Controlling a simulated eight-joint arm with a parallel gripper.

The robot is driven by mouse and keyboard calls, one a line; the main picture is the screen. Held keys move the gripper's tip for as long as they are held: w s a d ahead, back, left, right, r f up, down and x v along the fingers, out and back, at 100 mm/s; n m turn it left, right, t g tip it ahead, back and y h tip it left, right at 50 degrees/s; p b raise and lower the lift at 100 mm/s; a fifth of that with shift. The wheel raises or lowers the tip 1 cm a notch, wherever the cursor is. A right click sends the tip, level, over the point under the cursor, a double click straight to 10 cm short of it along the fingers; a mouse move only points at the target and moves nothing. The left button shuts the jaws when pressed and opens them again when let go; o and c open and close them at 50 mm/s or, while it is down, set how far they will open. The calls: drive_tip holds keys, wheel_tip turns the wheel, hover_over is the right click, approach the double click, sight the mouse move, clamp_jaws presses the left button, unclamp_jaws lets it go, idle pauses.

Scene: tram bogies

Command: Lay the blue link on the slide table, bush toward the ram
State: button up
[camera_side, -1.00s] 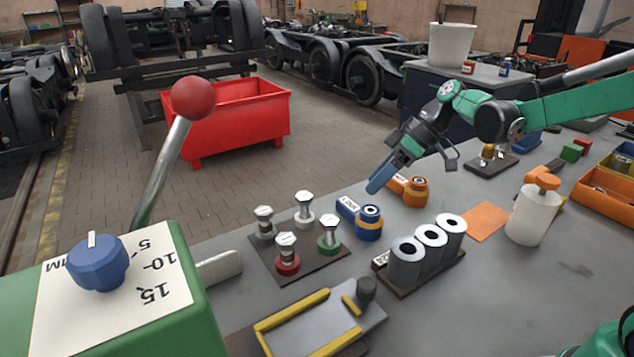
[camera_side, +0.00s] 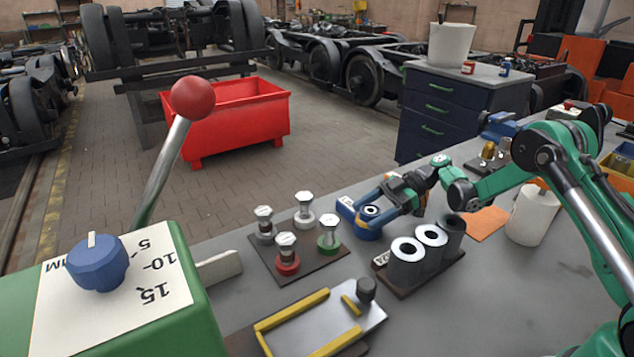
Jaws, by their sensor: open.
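The blue link (camera_side: 346,206) lies on the grey bench, its round bush end (camera_side: 371,211) toward the right front. My gripper (camera_side: 372,211) is open and low at the bush end, with its blue fingers around or just over it; I cannot tell whether they touch it. The orange link is mostly hidden behind my gripper. The slide table (camera_side: 330,322), a pale plate with yellow guide strips and a dark round post (camera_side: 366,289), sits at the front of the bench and is empty. The ram (camera_side: 218,267) appears as a pale bar at its upper left.
A dark plate with several coloured-collar bolts (camera_side: 287,255) stands left of the link. A rack of grey cylinders (camera_side: 407,265) stands close to the right front. The green press box (camera_side: 120,300) fills the left front.

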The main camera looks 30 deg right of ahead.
drive_tip(key=shift+w+a+f, duration=0.1)
drive_tip(key=shift+a+f, duration=0.05)
drive_tip(key=shift+a, duration=0.2)
clamp_jaws()
